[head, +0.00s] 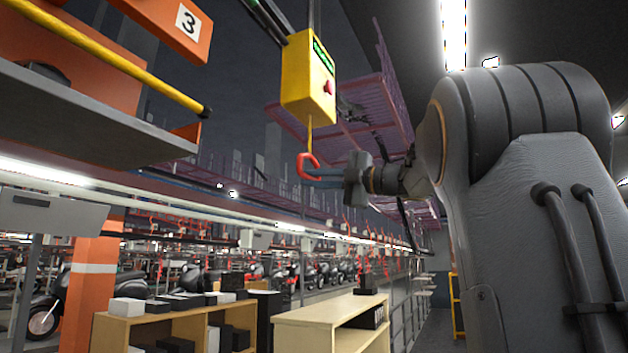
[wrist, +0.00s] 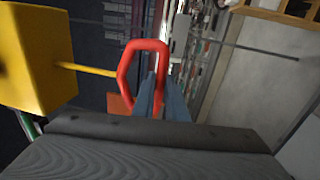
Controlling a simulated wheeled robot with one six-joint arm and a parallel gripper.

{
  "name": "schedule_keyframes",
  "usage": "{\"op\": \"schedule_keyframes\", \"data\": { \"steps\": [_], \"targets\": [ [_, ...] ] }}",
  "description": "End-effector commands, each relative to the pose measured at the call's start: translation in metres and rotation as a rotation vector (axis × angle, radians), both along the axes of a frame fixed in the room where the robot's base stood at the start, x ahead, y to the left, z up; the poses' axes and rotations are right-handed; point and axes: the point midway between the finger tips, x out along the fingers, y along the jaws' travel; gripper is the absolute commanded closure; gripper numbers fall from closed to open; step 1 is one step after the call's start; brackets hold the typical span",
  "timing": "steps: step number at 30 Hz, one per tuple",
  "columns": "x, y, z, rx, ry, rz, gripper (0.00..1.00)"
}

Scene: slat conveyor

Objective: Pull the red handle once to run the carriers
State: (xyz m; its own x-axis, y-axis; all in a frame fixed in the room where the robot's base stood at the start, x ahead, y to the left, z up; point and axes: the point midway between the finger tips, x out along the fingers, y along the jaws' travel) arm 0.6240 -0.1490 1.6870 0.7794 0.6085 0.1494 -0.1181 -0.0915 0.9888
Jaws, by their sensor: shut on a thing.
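The red handle (head: 303,167) is a loop hanging on a short yellow cord under a yellow box (head: 307,82) with a red button and a green label. In the wrist view the red handle (wrist: 128,72) is right in front of my gripper, and the yellow box (wrist: 38,58) is at the left. My gripper (head: 318,175) reaches in from the right and is shut on the handle. In the wrist view its blue-grey fingers (wrist: 162,97) cover part of the loop's lower side.
An orange frame (head: 165,25) marked 3, with a yellow rail (head: 110,62) and a grey platform (head: 85,110), is at the upper left. Wooden shelves (head: 330,318) with dark boxes stand below. Parked motorcycles line the background. Open air surrounds the handle.

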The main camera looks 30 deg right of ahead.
Motion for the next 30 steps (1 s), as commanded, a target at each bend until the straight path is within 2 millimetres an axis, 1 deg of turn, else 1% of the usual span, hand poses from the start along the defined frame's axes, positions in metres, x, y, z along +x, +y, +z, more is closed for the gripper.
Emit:
{"op": "schedule_keyframes", "data": {
  "steps": [3, 15, 18, 23, 24, 26, 27, 30],
  "targets": [
    [0.000, 0.000, 0.013, 0.000, 0.003, 0.000, 1.00],
    [0.000, -0.001, 0.048, 0.001, 0.002, -0.001, 1.00],
    [0.000, -0.001, 0.051, 0.000, 0.002, -0.002, 1.00],
    [0.000, -0.001, 0.050, 0.000, 0.002, -0.002, 1.00],
    [0.000, -0.001, 0.050, 0.001, 0.001, -0.002, 0.86],
    [0.000, -0.001, 0.050, 0.001, 0.001, -0.002, 0.76],
    [0.000, -0.001, 0.050, 0.001, 0.001, -0.002, 0.69],
    [0.000, -0.001, 0.050, 0.001, 0.001, -0.001, 0.69]
  ]
}}
